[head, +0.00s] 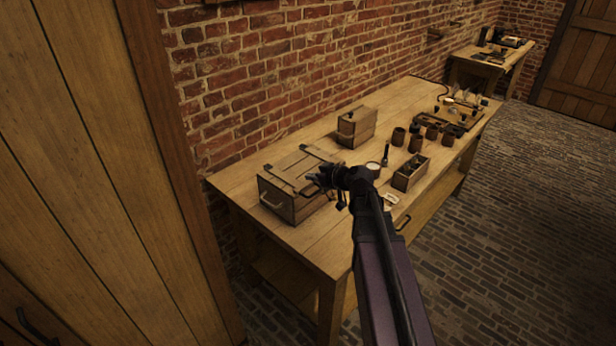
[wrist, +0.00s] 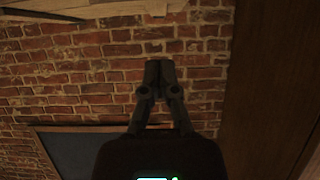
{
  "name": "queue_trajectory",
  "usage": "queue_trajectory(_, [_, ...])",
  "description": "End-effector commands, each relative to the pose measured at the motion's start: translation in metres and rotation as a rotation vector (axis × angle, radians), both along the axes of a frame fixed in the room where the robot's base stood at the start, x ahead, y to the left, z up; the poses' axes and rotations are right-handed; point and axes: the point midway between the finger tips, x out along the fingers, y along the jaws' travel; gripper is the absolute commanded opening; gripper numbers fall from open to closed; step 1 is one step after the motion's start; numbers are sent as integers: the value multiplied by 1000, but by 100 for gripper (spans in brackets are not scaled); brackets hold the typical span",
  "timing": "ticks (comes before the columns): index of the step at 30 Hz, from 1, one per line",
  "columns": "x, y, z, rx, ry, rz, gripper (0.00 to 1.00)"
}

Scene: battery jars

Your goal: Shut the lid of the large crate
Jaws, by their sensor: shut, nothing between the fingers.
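The large crate (head: 276,198) is a wooden box with a rope-like handle on its near end, at the left end of the workbench. Its slatted lid (head: 298,167), with dark battens, appears to lie down over the top; I cannot tell whether it is fully seated. My gripper (head: 322,179) is at the crate's right side, near the lid's edge, and hides part of it; contact cannot be made out. In the wrist view my gripper (wrist: 159,72) shows its fingers together with nothing between them, against the brick wall.
The workbench (head: 235,184) also holds a smaller wooden box (head: 357,127), an open crate (head: 411,173), several brown jars (head: 416,143) and tools. A brick wall (head: 250,75) runs behind it. A wooden door (head: 75,150) stands at left. The brick floor at right is clear.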

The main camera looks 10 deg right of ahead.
Motion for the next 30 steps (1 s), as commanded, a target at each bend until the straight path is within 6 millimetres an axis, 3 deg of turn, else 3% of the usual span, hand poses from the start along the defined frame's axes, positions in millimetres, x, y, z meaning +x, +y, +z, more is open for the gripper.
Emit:
queue_trajectory(12, [-2,-4,-41,45,-64,4,0])
queue_trajectory(30, [-2,-6,-76,70,-108,7,0])
